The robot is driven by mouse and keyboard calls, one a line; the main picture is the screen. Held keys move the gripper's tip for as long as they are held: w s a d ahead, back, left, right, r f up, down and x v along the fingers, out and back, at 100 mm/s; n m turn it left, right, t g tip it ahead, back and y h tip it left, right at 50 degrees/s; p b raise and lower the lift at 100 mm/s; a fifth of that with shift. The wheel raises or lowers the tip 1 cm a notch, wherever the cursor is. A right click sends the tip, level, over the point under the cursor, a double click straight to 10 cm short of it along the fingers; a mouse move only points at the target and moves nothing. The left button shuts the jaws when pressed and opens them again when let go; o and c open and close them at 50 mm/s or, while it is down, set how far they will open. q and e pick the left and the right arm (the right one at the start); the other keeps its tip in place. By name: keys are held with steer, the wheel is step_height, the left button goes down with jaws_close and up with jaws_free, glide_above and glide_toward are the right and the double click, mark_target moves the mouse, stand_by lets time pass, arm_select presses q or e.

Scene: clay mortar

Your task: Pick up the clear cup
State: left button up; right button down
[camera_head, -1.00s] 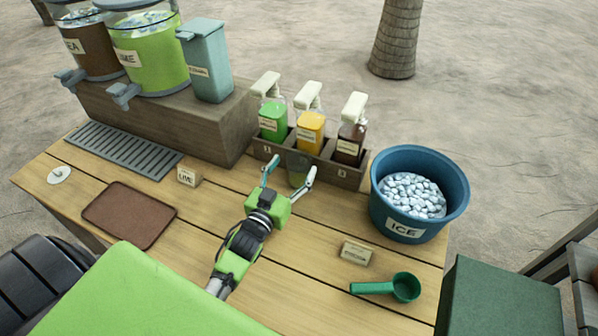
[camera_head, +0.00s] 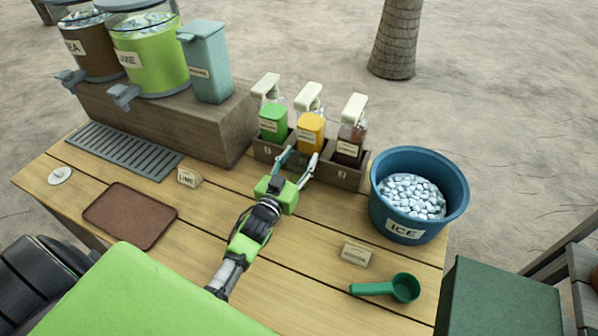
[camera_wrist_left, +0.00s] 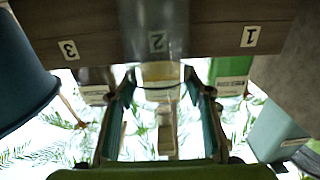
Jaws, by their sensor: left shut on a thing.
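The clear cup (camera_wrist_left: 153,28) is see-through and stands in front of the wooden bottle rack, with the rack's "2" label showing through it in the left wrist view. In the head view the cup (camera_head: 298,162) is hard to make out between the fingers. My left gripper (camera_head: 301,156) is shut on the cup, with one finger on each side. The gripper also shows in the left wrist view (camera_wrist_left: 160,76). I cannot tell whether the cup's base touches the table. My right gripper is out of view.
The rack (camera_head: 342,175) holds green (camera_head: 273,125), yellow (camera_head: 310,132) and brown (camera_head: 349,142) pump bottles close behind the cup. A blue ice bucket (camera_head: 391,215) stands to the right. A green scoop (camera_head: 404,288), small label block (camera_head: 356,253) and brown tray (camera_head: 130,215) lie on the table.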

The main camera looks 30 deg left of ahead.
arm_select(q)
steer(key=shift+r, duration=0.1)
steer(key=shift+r, duration=0.45)
step_height(320, 180, up, 2)
steer(key=shift+r, duration=0.15)
steer(key=s+r, duration=0.9)
steer(key=s, duration=0.5)
steer(key=shift+d+r+b, duration=0.3)
steer(key=shift+d+b, duration=0.05)
